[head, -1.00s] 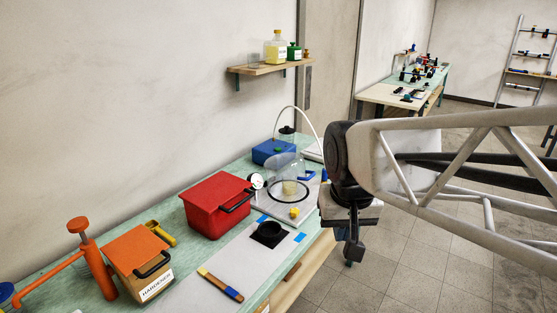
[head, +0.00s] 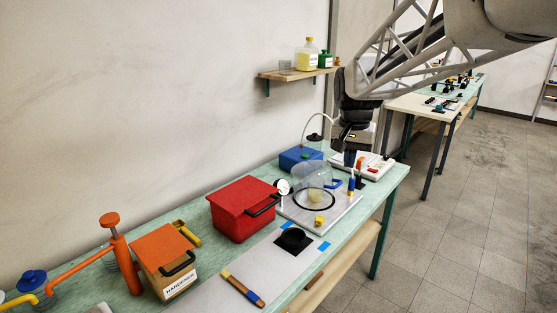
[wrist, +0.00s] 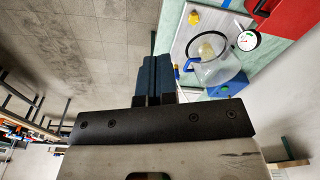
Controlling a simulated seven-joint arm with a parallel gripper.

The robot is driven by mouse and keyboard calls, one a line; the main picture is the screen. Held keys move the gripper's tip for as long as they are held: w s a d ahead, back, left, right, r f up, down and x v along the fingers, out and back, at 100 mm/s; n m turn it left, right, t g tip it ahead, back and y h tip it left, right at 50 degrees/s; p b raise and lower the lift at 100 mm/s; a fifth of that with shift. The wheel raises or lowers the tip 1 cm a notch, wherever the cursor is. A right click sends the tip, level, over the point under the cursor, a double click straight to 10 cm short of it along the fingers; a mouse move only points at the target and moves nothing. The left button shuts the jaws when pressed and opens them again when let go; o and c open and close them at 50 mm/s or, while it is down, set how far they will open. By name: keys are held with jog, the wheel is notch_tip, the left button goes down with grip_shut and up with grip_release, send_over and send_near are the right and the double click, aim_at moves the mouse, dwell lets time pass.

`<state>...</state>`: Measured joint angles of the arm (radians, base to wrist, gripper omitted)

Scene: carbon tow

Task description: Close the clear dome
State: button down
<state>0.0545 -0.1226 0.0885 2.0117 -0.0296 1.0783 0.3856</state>
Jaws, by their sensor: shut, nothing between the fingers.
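The clear dome (head: 312,174) stands on the pale plate, above a black ring (head: 298,202); it appears tilted up at the back. A cream cup (head: 314,195) shows inside the ring. A blue handle-like piece (head: 334,183) lies at the dome's right side. In the wrist view the dome (wrist: 222,68) is right of my gripper, with the blue piece (wrist: 191,64) between them. My gripper (wrist: 158,60) is shut and empty. In the head view my gripper (head: 349,158) is behind and right of the dome, above the bench, with no visible contact.
A round gauge (head: 283,187) and a red box (head: 243,208) stand left of the dome. A blue box (head: 300,159) with a curved pale tube is behind it. A yellow knob (head: 319,221) is in front. Upright tools (head: 352,183) stand close right, near my gripper.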

jog(key=w+d+f+m, duration=0.2)
jog(key=w+d, duration=0.1)
jog(key=w, duration=1.2)
jog(key=m+g, duration=0.1)
jog(key=m, duration=0.1)
send_over(339, 185)
jog(key=w+a, duration=0.1)
notch_tip(339, 185, down, 5)
jog(key=shift+f, duration=0.15)
jog(key=shift+f, duration=0.15)
jog(key=f, duration=1.3)
jog(key=shift+s+d+f, duration=0.25)
jog(key=shift+s+f, duration=0.05)
jog(key=shift+f, duration=0.05)
jog(key=shift+s+d+f, duration=0.15)
jog(key=shift+s+f, duration=0.1)
jog(key=shift+f, duration=0.2)
jog(key=shift+t+y, duration=0.3)
jog(key=shift+y, duration=0.2)
jog(key=shift+s+d+f, duration=0.25)
jog(key=shift+f, duration=0.6)
jog(key=shift+s+d+f, duration=0.25)
jog(key=shift+f, duration=0.55)
jog(key=shift+s+d+f, duration=0.25)
jog(key=shift+f, duration=0.6)
